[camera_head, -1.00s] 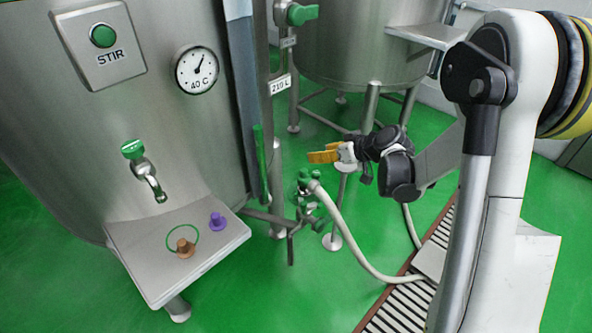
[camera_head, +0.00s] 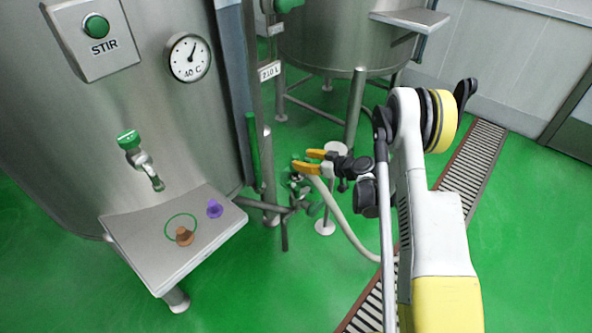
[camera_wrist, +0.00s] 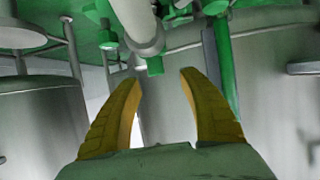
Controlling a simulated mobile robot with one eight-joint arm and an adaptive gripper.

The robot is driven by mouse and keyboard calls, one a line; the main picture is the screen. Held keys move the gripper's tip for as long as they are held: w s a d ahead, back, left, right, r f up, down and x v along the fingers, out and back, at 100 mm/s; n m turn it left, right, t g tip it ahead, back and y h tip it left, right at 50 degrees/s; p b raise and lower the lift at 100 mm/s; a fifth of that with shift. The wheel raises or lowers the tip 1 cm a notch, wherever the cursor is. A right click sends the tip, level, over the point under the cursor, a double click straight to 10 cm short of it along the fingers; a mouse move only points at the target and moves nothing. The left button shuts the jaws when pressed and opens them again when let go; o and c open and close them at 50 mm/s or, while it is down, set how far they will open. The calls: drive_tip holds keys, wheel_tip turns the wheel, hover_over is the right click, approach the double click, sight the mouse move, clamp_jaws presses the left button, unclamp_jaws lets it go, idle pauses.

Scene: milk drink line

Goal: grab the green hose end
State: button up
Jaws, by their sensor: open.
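The green hose end (camera_wrist: 155,66) shows in the wrist view at the tip of the pale hose (camera_wrist: 138,22). It appears between and just beyond the two yellow fingertips of my gripper (camera_wrist: 157,80), with a gap visible on both sides. My gripper is open and holds nothing. In the head view my gripper (camera_head: 301,159) is right above the upper end of the pale hose (camera_head: 337,209), near the foot of the big tank. There the gripper partly hides the hose end, and I cannot tell whether they touch.
Metal pipes with green valve parts (camera_head: 295,183) stand close beside the hose. The big tank (camera_head: 90,180) is at left, with a shelf (camera_head: 150,255) holding orange and purple pieces. A second tank (camera_head: 340,45) stands behind. A floor drain grate (camera_head: 470,165) lies at right.

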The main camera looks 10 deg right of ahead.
sight(297, 156)
drive_tip(key=b+x, duration=0.1)
drive_tip(key=x, duration=0.1)
drive_tip(key=b+x, duration=0.1)
drive_tip(key=x, duration=0.1)
drive_tip(key=shift+w+d+f, duration=0.2)
drive_tip(key=shift+d+f, duration=0.05)
drive_tip(key=shift+w+a, duration=0.2)
drive_tip(key=shift+w, duration=0.05)
drive_tip(key=shift+r, duration=0.1)
clamp_jaws()
